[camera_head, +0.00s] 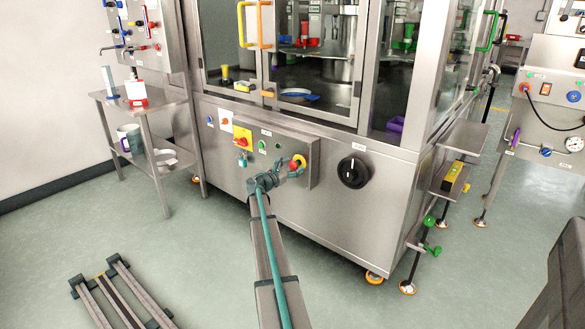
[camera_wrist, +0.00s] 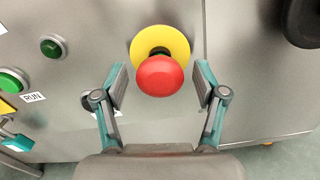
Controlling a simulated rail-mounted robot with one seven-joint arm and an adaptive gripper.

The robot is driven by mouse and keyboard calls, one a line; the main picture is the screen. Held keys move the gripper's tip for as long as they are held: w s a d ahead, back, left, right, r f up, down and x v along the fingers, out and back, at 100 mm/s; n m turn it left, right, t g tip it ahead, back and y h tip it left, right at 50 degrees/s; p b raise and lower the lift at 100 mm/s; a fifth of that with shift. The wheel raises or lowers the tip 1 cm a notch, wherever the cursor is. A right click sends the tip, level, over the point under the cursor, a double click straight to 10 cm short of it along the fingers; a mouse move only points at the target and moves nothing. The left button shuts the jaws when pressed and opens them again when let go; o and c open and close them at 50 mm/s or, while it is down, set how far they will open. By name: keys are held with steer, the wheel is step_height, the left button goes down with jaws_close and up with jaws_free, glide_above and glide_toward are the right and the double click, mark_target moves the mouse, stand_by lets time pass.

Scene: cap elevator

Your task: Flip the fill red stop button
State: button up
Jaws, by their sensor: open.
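The red stop button (camera_wrist: 160,76) is a round mushroom knob on a yellow disc (camera_wrist: 176,43), mounted on a grey metal control panel. In the head view the button (camera_head: 294,166) sits at the right end of the panel, partly hidden by my gripper. My gripper (camera_wrist: 160,84) is open, with one finger on each side of the red knob. There is a visible gap between each finger and the knob in the wrist view. In the head view my gripper (camera_head: 278,174) is close in front of the panel.
Two green buttons (camera_wrist: 53,47) are left of the stop button, one by a RUN label. A yellow switch plate (camera_head: 242,138) is further left on the panel (camera_head: 316,150). A large black knob (camera_head: 353,171) is to the right. Open floor lies in front of the machine.

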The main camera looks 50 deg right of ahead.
steer(key=a, duration=1.2)
steer(key=shift+w, duration=0.1)
